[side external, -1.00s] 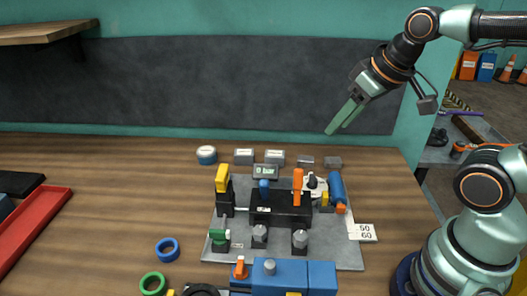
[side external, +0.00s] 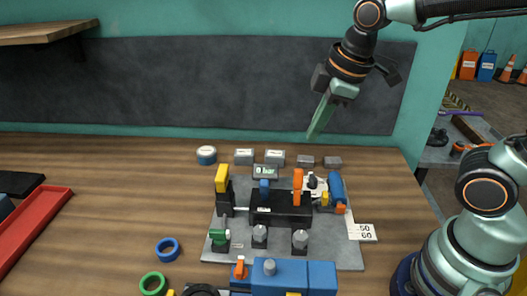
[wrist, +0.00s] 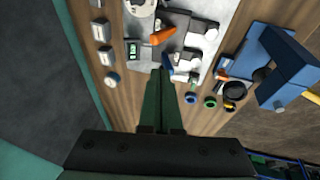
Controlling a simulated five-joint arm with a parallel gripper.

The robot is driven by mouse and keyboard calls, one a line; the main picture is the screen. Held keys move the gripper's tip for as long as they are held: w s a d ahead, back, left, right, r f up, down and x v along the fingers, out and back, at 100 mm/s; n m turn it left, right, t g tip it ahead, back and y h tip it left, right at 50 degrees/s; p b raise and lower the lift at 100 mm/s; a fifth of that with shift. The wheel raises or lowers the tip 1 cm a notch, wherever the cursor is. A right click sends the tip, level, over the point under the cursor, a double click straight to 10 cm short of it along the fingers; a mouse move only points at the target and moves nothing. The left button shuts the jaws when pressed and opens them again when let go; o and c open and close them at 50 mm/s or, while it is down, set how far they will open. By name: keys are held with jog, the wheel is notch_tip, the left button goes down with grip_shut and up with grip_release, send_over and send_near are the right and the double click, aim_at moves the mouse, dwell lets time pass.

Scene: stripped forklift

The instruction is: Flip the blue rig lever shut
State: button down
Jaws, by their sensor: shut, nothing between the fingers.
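The blue rig lever (side external: 264,189) stands upright on the black block (side external: 282,212) of the grey rig plate, just below the small 0 bar display (side external: 265,171). In the wrist view the lever (wrist: 168,62) shows just beyond my fingertips. My gripper (side external: 314,138) is shut and empty, pointing down and slightly left. It is in the air above the back of the rig, clear of the lever. In the wrist view its two green fingers (wrist: 160,78) lie close together.
An orange lever (side external: 298,183) stands right of the blue one, and a yellow-topped lever (side external: 222,180) stands left. A blue cylinder (side external: 337,187) is at the plate's right. A blue vise (side external: 285,278) sits in front. Several small blocks line the back.

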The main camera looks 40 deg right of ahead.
aim_at(263, 192)
jog(key=w+a+f+n+g, duration=0.1)
jog(key=a+f+n, duration=0.1)
jog(key=a+n, duration=0.3)
jog(key=w+a+f+n+g, duration=0.1)
jog(key=a+n, duration=0.5)
jog(key=n, duration=0.6)
jog(key=shift+a+f+g, duration=0.2)
jog(key=shift+f+g, duration=0.5)
jog(key=shift+f, duration=0.25)
jog(key=shift+h, duration=0.3)
jog(key=f, duration=0.9)
jog(key=shift+w+d+f, duration=0.1)
jog(key=shift+d+f, duration=0.1)
jog(key=shift+f, duration=0.1)
jog(key=shift+w+d+r, duration=0.2)
jog(key=shift+w+d, duration=0.3)
jog(key=shift+w, duration=0.05)
jog(key=shift+w+d+r, duration=0.15)
jog(key=shift+w+d, duration=0.3)
jog(key=shift+w, duration=0.1)
jog(key=shift+w+d+r, duration=0.25)
jog(key=shift+w+d, duration=0.05)
jog(key=shift+d, duration=0.05)
jog(key=shift+w+d+r, duration=0.1)
jog(key=shift+w, duration=0.05)
